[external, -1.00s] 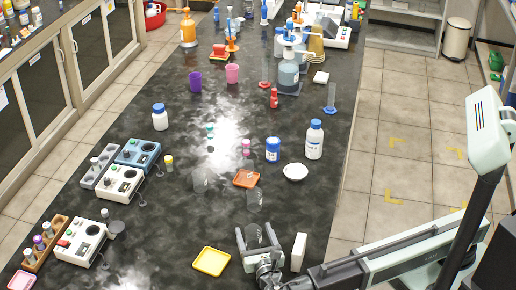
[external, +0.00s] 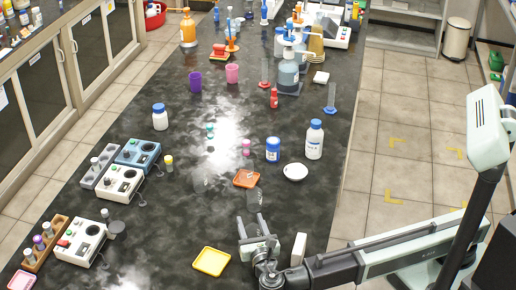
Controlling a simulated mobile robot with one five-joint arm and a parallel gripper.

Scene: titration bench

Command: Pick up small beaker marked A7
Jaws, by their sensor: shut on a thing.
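My gripper (external: 257,234) is at the front of the dark bench, right of the yellow tray. It is shut on a clear glass beaker (external: 257,226), which is faint and partly hidden by the jaws. No marking on it can be read at this size. Another clear glass vessel (external: 255,195) stands just beyond, apart from the gripper, by the orange tray. A further faint clear vessel (external: 201,181) stands to the left of that tray.
The yellow tray (external: 211,262) lies left of my gripper, and a white upright block (external: 299,249) stands close on its right. The orange tray (external: 246,179) and a white bowl (external: 295,172) lie beyond. White devices (external: 83,241) stand at left.

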